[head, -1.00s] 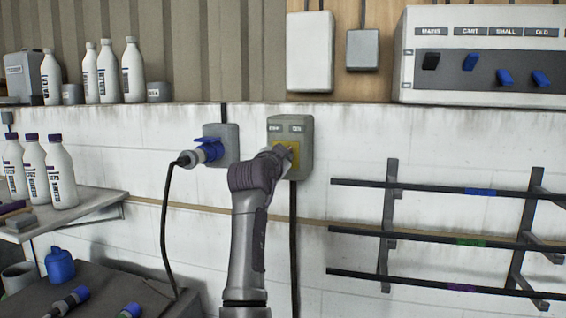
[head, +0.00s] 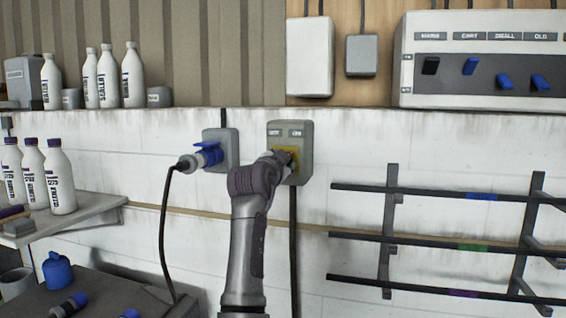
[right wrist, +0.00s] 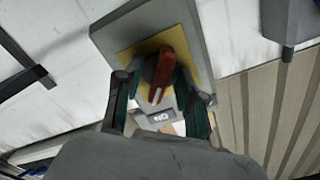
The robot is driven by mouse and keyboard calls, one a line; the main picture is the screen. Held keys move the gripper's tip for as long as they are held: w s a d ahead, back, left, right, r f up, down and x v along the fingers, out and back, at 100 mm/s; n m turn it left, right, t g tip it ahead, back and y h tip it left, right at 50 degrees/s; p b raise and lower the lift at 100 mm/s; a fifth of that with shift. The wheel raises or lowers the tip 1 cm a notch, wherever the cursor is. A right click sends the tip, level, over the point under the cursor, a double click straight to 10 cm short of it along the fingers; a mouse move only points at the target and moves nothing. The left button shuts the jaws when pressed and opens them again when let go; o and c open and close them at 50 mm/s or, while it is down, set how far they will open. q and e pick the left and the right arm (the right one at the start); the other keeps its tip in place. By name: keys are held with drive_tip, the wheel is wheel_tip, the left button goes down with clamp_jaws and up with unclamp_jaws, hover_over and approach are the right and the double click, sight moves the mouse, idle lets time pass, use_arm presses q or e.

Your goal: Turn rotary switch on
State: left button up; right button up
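The rotary switch is a grey box (head: 305,172) on the white wall, with a yellow plate and two labels along its top. In the right wrist view its red handle (right wrist: 163,70) stands on the yellow plate (right wrist: 193,58), its white-marked end toward the "ON" label (right wrist: 162,117). My right gripper (right wrist: 160,88) has one finger on each side of the handle, apparently closed against it. In the head view my right gripper (head: 289,158) is at the box front and hides the handle. My left gripper is not in view.
A blue plug in a grey socket (head: 228,150) sits just left of the switch, its black cable hanging. Black rails (head: 440,240) project from the wall at right. A panel of switches (head: 480,75) is above right. Bottles stand on shelves at left.

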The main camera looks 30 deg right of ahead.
drive_tip(key=v, duration=0.7)
drive_tip(key=shift+s+a, duration=0.15)
drive_tip(key=shift+a, duration=0.1)
idle(0.4)
